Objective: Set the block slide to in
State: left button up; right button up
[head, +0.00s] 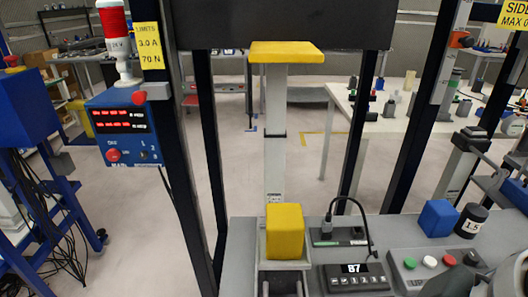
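A yellow block (285,229) stands upright in a light grey slide holder (261,252) at the front middle of the grey bench. Dark rails show below the holder at the bottom edge of the head view. How far the slide is along its travel is hard to tell. Pale parts at the bottom right corner may belong to my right arm, but no fingertips are clear there. My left gripper is not in view.
A keypad box (356,278) showing "B7" and a button panel (437,267) stand right of the slide. A blue cube (438,218) and a black "1.5" weight (469,220) sit behind the panel. Dark posts rise nearby. A blue control box (123,127) hangs at left.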

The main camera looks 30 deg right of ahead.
aim_at(277, 278)
jog(key=l+z, duration=0.45)
jog(key=k+z, duration=0.3)
jog(key=z, duration=0.15)
jog(key=k+l+z, duration=0.25)
jog(key=z, duration=0.25)
